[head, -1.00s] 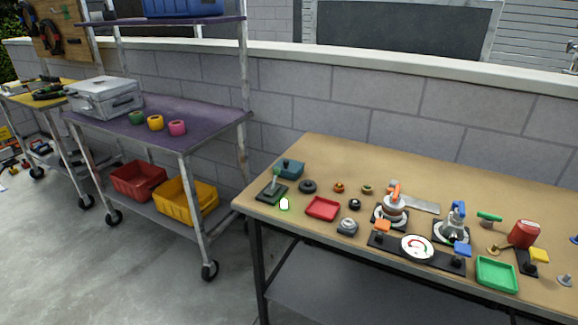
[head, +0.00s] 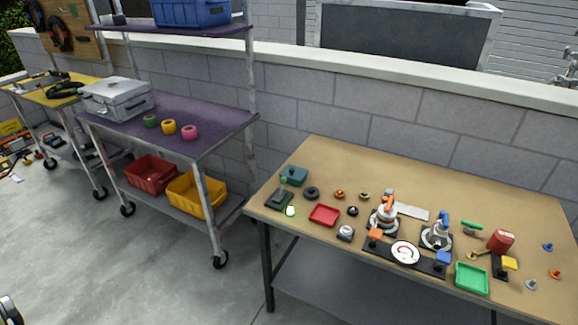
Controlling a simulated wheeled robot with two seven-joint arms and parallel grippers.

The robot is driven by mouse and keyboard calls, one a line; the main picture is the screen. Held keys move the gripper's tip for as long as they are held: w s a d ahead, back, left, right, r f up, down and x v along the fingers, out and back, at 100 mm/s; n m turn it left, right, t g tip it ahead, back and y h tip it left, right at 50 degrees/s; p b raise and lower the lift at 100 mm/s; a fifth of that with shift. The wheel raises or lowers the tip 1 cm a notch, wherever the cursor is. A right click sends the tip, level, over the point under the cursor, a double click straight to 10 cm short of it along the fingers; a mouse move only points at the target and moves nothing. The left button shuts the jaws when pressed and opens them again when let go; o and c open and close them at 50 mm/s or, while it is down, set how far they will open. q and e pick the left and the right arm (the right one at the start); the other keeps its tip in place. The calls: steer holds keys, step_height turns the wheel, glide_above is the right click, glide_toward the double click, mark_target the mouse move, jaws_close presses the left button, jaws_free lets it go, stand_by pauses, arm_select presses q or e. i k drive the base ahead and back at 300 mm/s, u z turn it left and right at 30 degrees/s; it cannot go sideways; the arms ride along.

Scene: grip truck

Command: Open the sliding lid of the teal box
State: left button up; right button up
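The teal box (head: 297,174) is small and sits near the back left corner of the tan table. Its top looks closed, but the lid is too small to make out clearly. A dark stand with a green upright (head: 280,199) is just in front of it and partly overlaps it in view. A black ring (head: 312,193) lies to its right. Neither of my grippers can be made out; only a bit of a dark and light part shows in the bottom left corner.
The tan table (head: 450,190) also carries a red tray (head: 324,215), a green tray (head: 472,278), a red canister (head: 500,241) and several small parts. A purple-topped cart (head: 205,113) stands to the left. The floor (head: 90,260) in front is clear.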

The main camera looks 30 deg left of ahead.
mark_target(297, 173)
steer(key=z, duration=0.15)
steer(key=k, duration=0.35)
steer(key=u, duration=1.7)
steer(key=i, duration=1.9)
steer(key=z, duration=0.5)
